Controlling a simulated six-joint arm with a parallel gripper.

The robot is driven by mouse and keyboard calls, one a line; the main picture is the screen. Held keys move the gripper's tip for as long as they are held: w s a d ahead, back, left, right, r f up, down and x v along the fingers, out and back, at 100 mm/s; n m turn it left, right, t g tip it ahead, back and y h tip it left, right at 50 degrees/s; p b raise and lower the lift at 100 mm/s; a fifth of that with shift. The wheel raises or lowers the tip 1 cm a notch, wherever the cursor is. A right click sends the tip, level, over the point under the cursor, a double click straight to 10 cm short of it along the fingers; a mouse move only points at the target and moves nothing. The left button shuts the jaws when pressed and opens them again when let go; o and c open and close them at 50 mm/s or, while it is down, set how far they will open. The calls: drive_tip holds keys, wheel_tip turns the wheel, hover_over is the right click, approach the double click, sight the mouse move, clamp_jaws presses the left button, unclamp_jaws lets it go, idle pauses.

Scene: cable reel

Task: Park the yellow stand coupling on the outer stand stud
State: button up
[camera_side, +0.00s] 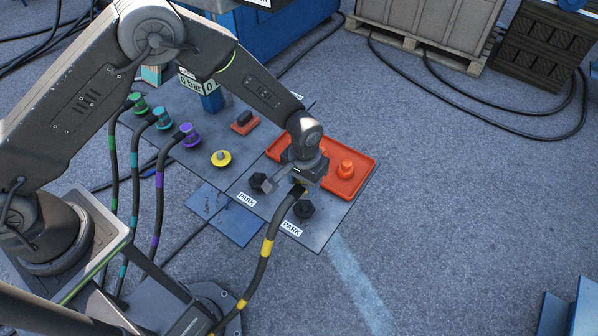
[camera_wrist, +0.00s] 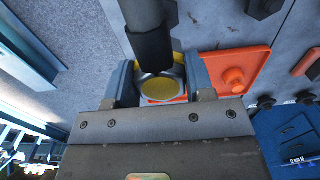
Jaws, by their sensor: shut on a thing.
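My gripper (camera_side: 300,188) is shut on the yellow coupling, at the end of a black hose with yellow bands (camera_side: 266,246). In the wrist view the coupling's round yellow and metal face (camera_wrist: 160,88) sits between the two jaws of my gripper (camera_wrist: 161,85). In the side view the jaws mostly hide the coupling. Two dark stand studs, each beside a PARK label, stand on the grey plate: one at the left (camera_side: 258,182), one nearer the front right (camera_side: 304,209). My gripper appears between and above them; its height is hard to tell. No coupling shows on either stud.
A yellow port (camera_side: 221,158), a red-based switch (camera_side: 244,122) and green (camera_side: 138,102), teal (camera_side: 162,117) and purple (camera_side: 188,134) couplings with hoses stand left.

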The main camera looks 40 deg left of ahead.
sight(303, 206)
drive_tip(key=shift+f, duration=3.7)
drive_tip(key=shift+f, duration=0.45)
drive_tip(key=o, duration=1.1)
wheel_tip(303, 206, up, 14)
drive_tip(key=shift+f, duration=0.1)
